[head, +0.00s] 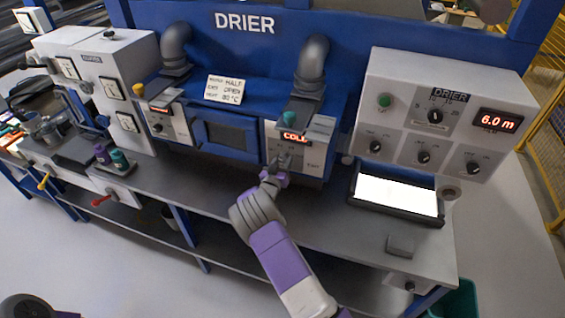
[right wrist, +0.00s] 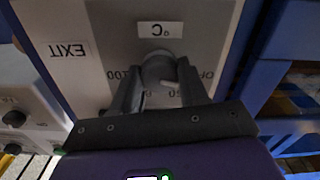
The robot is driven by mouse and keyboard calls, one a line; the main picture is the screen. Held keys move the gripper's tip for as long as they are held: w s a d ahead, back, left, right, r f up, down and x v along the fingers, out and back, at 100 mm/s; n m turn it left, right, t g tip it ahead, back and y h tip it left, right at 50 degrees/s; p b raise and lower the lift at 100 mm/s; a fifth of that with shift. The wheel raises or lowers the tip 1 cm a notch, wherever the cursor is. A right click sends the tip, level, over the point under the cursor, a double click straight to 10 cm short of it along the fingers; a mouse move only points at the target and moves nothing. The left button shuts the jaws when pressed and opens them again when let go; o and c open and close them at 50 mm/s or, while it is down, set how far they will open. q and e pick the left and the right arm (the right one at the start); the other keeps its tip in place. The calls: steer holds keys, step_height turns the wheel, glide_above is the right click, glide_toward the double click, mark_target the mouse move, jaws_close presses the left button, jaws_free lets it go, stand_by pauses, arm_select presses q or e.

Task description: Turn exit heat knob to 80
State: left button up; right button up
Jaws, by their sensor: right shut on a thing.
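The exit heat knob (right wrist: 158,68) is a grey round knob on the pale EXIT panel (head: 314,155). In the right wrist view the panel appears upside down, with a °C label, OFF, 50 and 100 marks around the knob. My right gripper (right wrist: 157,85) is shut on the knob, one finger on each side. In the head view my right gripper (head: 274,176) reaches the front of the panel and hides most of the knob. The red display (head: 294,136) above it reads COLD. The knob's exact setting cannot be read.
A card (head: 225,90) on the drier reads HALF, OPEN and 80 °C. A green-topped valve (head: 291,118) stands above the panel. The drier control box (head: 440,110), with several knobs and a 6.0 m display, stands to the right. A white-screened tray (head: 397,194) lies below it.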

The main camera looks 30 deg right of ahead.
steer(key=shift+f+m+b, duration=0.15)
steer(key=shift+m+b, duration=0.15)
steer(key=shift+b, duration=0.35)
steer(key=m+b, duration=0.8)
steer(key=b, duration=0.4)
steer(key=shift+f+b, duration=0.15)
steer(key=shift+b, duration=0.15)
steer(key=m+b, duration=0.9)
steer(key=b, duration=0.2)
steer(key=shift+r+m+b, duration=0.3)
steer(key=shift+m+b, duration=0.8)
steer(key=shift+b, duration=0.25)
steer(key=o, duration=1.1)
steer(key=shift+c, duration=0.2)
